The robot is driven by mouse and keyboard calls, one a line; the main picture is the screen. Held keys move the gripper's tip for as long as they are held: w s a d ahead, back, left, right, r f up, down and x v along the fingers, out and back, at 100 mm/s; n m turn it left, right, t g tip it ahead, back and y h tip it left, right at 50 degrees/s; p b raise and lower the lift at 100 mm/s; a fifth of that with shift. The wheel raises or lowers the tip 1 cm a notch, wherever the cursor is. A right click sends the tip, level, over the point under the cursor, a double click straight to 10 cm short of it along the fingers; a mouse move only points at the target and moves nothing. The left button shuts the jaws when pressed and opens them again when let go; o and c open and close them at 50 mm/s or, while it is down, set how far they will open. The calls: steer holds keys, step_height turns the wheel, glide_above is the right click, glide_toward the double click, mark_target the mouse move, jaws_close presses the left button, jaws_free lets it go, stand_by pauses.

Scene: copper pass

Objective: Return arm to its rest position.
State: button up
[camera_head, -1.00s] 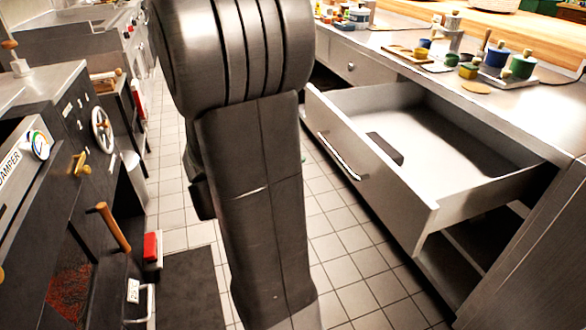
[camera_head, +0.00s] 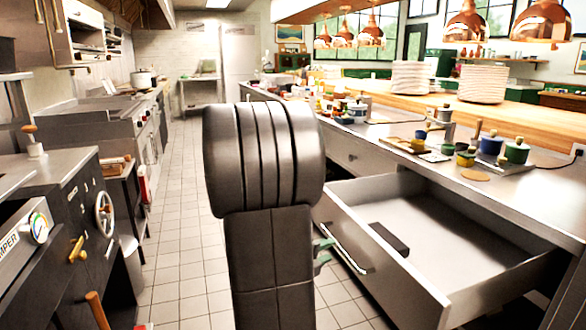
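My arm stands upright in the middle of the head view, its thick dark grey joint at the top. Most of my gripper (camera_head: 323,253) is hidden behind the arm.
The drawer is pulled out from the right counter (camera_head: 530,200) and holds a dark flat block (camera_head: 388,238). Pots and small jars stand on the counter. A dark stove with a handwheel (camera_head: 104,215) is on the left. The tiled aisle (camera_head: 185,235) runs clear to the back.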

mark_target(337, 246)
steer(key=shift+x, duration=2.05)
steer(key=shift+r, duration=0.1)
